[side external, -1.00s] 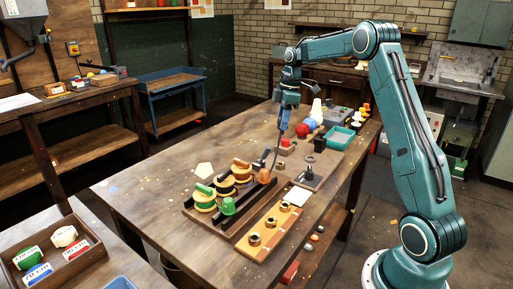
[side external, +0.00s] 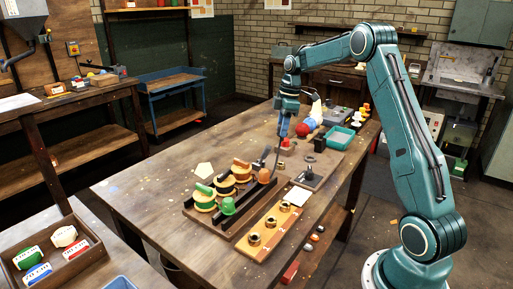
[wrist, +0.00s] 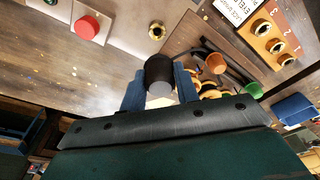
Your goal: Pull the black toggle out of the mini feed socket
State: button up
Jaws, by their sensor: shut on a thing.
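My gripper (side external: 281,137) is shut on the black toggle (wrist: 158,69). In the wrist view its two blue fingers (wrist: 160,90) grip the sides of a black cylinder with a grey end. A brass ring with a dark hole (wrist: 156,31), which looks like the mini feed socket, sits in the pale plate beyond the toggle. The toggle appears apart from the ring, but its lower end is hidden. In the side view, my gripper is above the plate near the red button (side external: 287,143); the toggle is too small to make out clearly.
The red button also shows in the wrist view (wrist: 88,27). A numbered wooden block with brass eyelets (side external: 270,232) lies at the front.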

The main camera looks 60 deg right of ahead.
jog(key=shift+f, duration=2.95)
